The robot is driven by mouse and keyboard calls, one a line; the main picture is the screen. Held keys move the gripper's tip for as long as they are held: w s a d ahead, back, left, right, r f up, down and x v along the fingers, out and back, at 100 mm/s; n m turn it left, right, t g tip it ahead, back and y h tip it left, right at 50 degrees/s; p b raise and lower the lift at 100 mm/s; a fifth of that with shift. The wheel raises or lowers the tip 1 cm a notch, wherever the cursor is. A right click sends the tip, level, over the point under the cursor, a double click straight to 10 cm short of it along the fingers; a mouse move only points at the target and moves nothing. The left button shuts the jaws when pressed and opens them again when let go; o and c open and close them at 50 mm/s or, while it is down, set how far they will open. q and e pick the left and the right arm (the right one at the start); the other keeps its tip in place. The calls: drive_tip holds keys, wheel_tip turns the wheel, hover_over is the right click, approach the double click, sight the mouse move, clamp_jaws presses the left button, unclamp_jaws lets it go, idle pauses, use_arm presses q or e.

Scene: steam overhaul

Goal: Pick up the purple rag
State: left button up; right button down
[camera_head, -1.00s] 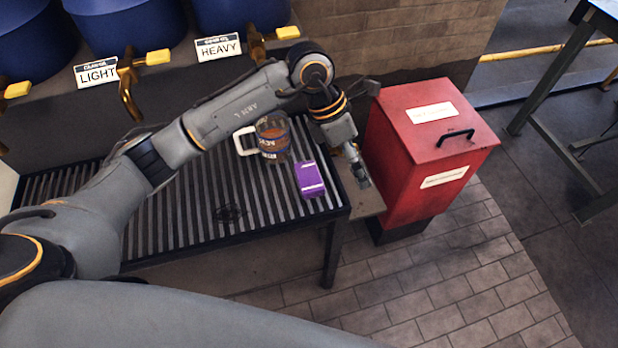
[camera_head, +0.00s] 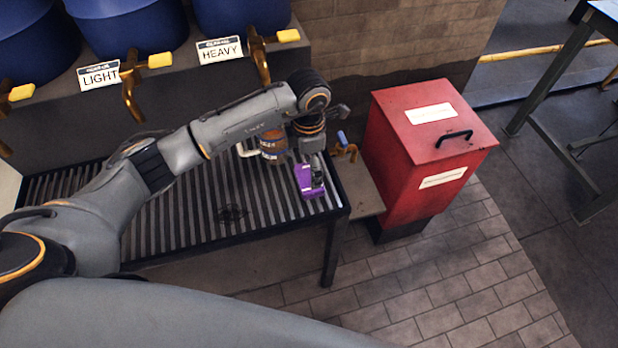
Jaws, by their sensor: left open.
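The purple rag (camera_head: 303,180) lies on the slatted dark bench (camera_head: 190,208) near its right front corner, a small folded block with pale bands. My left gripper (camera_head: 316,186) is open and points down right over the rag's right side, hiding part of it. I cannot tell whether its fingers touch the rag. My right gripper is not in view.
A mug (camera_head: 271,146) with brown contents stands just behind the rag, partly hidden by my left arm. A red bin (camera_head: 425,150) with a black handle stands right of the bench. Blue drums with brass taps (camera_head: 262,60) line the back. The bench's left part is clear.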

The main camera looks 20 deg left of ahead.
sight(309, 177)
use_arm(q)
drive_tip(key=shift+w+f+p, duration=0.1)
drive_tip(key=shift+f+p, duration=0.4)
drive_tip(key=shift+f, duration=1.85)
drive_tip(key=c, duration=1)
drive_tip(key=shift+r, duration=0.2)
drive_tip(key=shift+r, duration=0.25)
wheel_tip(309, 177, up, 2)
drive_tip(key=shift+r, duration=0.15)
drive_tip(key=s+a+r+b, duration=0.1)
drive_tip(key=s+r, duration=0.2)
drive_tip(key=s, duration=0.1)
drive_tip(key=s+r+b, duration=0.1)
drive_tip(key=s+r, duration=0.2)
drive_tip(key=s, duration=0.2)
drive_tip(key=s+a+r+b, duration=0.1)
drive_tip(key=s+r, duration=0.3)
drive_tip(key=s, duration=0.1)
drive_tip(key=shift+a, duration=0.3)
drive_tip(key=shift+w, duration=0.1)
